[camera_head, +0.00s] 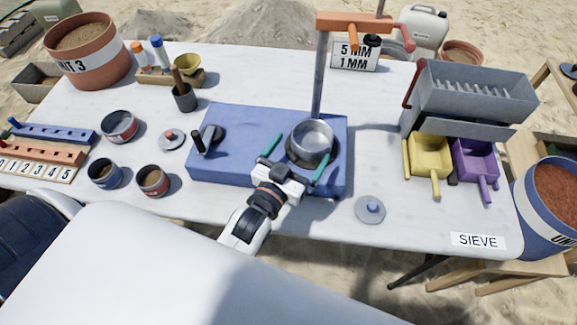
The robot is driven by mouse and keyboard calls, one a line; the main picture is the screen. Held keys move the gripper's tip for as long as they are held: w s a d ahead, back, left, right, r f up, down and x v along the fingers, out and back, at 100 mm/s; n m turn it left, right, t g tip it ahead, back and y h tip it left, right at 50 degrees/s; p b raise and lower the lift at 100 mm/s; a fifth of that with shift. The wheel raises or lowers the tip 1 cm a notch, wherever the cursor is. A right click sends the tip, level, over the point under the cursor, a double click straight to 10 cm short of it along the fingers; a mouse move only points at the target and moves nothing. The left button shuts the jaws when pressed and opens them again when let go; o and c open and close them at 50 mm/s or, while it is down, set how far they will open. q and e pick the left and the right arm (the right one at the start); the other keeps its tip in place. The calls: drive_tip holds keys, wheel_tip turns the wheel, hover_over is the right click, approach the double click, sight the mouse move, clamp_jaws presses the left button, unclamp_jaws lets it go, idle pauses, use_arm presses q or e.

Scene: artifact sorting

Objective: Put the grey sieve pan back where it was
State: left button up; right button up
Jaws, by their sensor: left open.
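A round grey metal pan (314,134) sits upright on a dark round seat at the right part of the blue base (240,120). It is the only loose grey pan that I make out. My left gripper (295,161) is open, with its green fingers spread at the near side of the pan. The right finger is close to the pan's near right side; I cannot tell if it touches. Nothing shows between the fingers. The sieve box (475,92) stands at the right, with a yellow pan (430,155) and a purple pan (474,160) below it. My right gripper is not in view.
A post with an orange crossbar (355,22) rises behind the round pan. A black-handled part (208,138) stands on the base's left. A grey lid (370,209) lies in front right. Several cups and racks fill the table's left. The white tabletop (375,120) is clear between base and sieve.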

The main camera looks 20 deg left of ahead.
use_arm(q)
drive_tip(key=s, duration=0.5)
drive_tip(key=shift+a, duration=0.25)
